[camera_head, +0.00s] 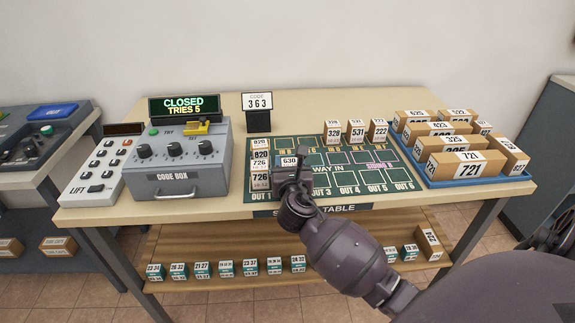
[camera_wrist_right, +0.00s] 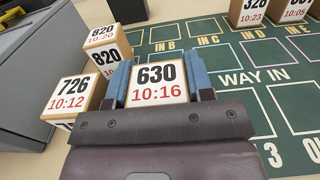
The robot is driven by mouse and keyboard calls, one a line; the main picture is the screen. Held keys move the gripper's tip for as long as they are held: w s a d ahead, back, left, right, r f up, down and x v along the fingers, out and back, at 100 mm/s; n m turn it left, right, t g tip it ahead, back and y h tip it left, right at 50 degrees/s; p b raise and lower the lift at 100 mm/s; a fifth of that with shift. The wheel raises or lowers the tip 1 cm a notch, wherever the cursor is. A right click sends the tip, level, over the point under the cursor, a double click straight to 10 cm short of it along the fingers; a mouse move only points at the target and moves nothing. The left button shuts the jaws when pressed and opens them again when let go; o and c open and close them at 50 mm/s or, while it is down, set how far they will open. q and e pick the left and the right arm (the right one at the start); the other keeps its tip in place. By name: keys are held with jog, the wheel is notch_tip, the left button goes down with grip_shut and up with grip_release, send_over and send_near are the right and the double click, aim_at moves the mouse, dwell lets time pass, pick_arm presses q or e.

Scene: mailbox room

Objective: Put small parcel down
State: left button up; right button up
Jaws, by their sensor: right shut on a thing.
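My right gripper (camera_head: 291,172) is over the left part of the green sorting mat (camera_head: 405,199). Its blue fingers are shut on a small parcel (camera_wrist_right: 157,76), a box with a white top label reading 630 and 10:16. The parcel also shows in the head view (camera_head: 289,161). Whether it touches the mat or hangs just above it I cannot tell. My left gripper is not in view.
Parcels 328 (camera_head: 333,138), 531 (camera_head: 356,136) and 222 (camera_head: 378,135) stand at the mat's back edge. A blue tray (camera_head: 470,181) of larger parcels is on the right. The grey code box (camera_head: 182,175) stands left. The mat's middle is clear.

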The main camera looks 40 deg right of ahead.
jog(key=shift+r, duration=0.15)
jog(key=shift+f, duration=0.2)
jog(key=o, duration=0.7)
jog(key=shift+o, duration=1.3)
jog(key=shift+r, duration=0.15)
